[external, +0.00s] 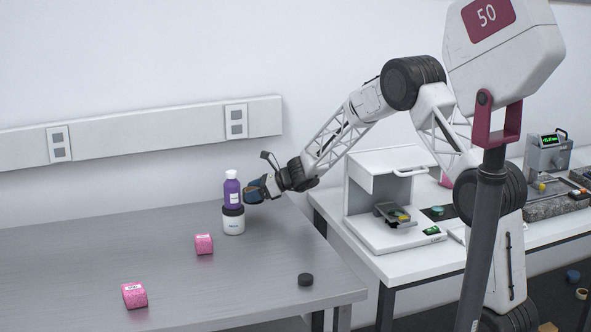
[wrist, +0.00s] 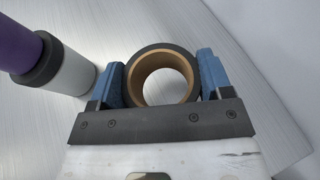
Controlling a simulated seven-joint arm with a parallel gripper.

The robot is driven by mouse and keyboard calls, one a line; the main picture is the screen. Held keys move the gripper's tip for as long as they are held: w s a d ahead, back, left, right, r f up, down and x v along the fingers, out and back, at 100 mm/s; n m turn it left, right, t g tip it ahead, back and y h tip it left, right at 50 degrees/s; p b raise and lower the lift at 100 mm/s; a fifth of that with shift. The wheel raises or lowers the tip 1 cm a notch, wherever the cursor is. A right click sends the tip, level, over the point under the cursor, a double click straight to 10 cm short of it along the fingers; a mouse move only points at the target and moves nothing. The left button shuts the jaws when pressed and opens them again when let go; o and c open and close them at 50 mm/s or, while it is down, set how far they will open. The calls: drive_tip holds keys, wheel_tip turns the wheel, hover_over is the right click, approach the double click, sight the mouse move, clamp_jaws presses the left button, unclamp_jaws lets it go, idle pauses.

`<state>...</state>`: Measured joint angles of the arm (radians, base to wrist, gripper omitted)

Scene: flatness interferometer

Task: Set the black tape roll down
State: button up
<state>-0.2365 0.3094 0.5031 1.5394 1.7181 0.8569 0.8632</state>
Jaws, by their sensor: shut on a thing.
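The black tape roll (wrist: 165,60), with a tan cardboard core, sits between the two blue fingers of my gripper (wrist: 162,75) in the wrist view. The fingers press on its opposite sides, and I look through its open hole at the grey surface. In the external view my gripper (external: 255,189) is over the back right part of the metal table (external: 130,245), just right of a purple bottle. The roll is small and hard to make out there. I cannot tell whether the roll touches the table.
The purple bottle (external: 232,192) stands on a white jar (external: 233,222) with a black lid, close beside my gripper. Two pink rolls (external: 204,244) and a small dark disc (external: 305,280) lie on the table. A white instrument (external: 375,200) stands on the right bench.

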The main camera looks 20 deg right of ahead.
sight(254, 210)
drive_tip(key=shift+f, duration=1.65)
drive_tip(key=shift+f, duration=0.1)
drive_tip(key=o, duration=0.9)
